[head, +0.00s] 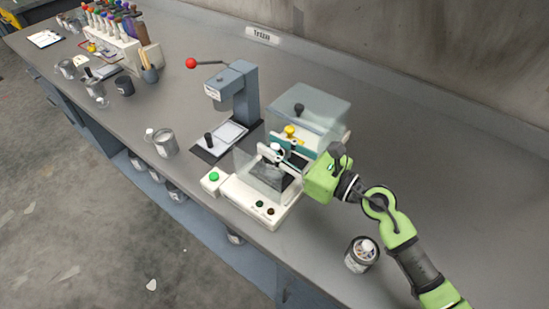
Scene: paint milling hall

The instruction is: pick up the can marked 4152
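No mark 4152 is readable in the head view, so I cannot tell which can carries it. A grey metal can (165,145) stands upright on the bench, left of the press. Another open can (361,258) with pale contents stands near the front edge, beside my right arm. My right gripper (325,177) is above the bench by the right side of the white machine, apart from both cans. Its fingertips are not clear, so I cannot tell if it is open or shut. My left gripper is not in view.
A grey press (240,95) with a red-knobbed lever and a white machine (262,199) with a clear cover stand mid-bench. More cans sit below the bench edge.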

